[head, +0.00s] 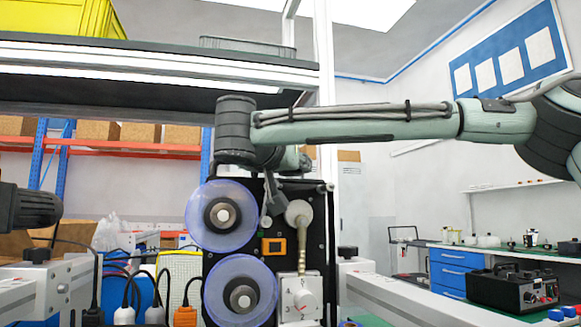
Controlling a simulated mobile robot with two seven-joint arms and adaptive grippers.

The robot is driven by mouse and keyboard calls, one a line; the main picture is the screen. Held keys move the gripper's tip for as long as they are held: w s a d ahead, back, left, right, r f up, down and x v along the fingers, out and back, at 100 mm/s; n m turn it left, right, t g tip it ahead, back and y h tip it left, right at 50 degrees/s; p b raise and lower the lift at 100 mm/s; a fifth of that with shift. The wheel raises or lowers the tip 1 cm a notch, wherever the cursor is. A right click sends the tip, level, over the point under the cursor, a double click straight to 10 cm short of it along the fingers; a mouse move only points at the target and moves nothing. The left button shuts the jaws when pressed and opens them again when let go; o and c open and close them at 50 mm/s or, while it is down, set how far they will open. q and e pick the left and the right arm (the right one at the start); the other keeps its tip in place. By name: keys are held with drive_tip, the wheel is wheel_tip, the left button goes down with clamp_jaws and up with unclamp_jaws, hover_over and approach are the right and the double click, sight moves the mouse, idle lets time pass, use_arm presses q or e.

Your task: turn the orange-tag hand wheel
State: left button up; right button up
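A black machine panel (323,235) stands in the middle of the head view. It carries two translucent purple-blue discs with dark hubs, an upper one (200,228) and a lower one (214,292). A small orange square frame (264,246) sits between them, to their right. I cannot tell which part is the orange-tag hand wheel. A cream round knob (298,211) and a white box with a dial (301,298) are at the panel's right. My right arm reaches in from the right; its gripper (272,203) is at the panel's top, partly hidden by the wrist. My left gripper is not identifiable.
A shelf (160,62) overhangs the machine, with a yellow crate (60,18) on it. Black, white and orange plugs (185,315) with cables stand at lower left. A black power unit (512,290) and blue drawers (447,270) are at right.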

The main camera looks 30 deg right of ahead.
drive_tip(key=o, duration=1.2)
drive_tip(key=shift+y, duration=0.3)
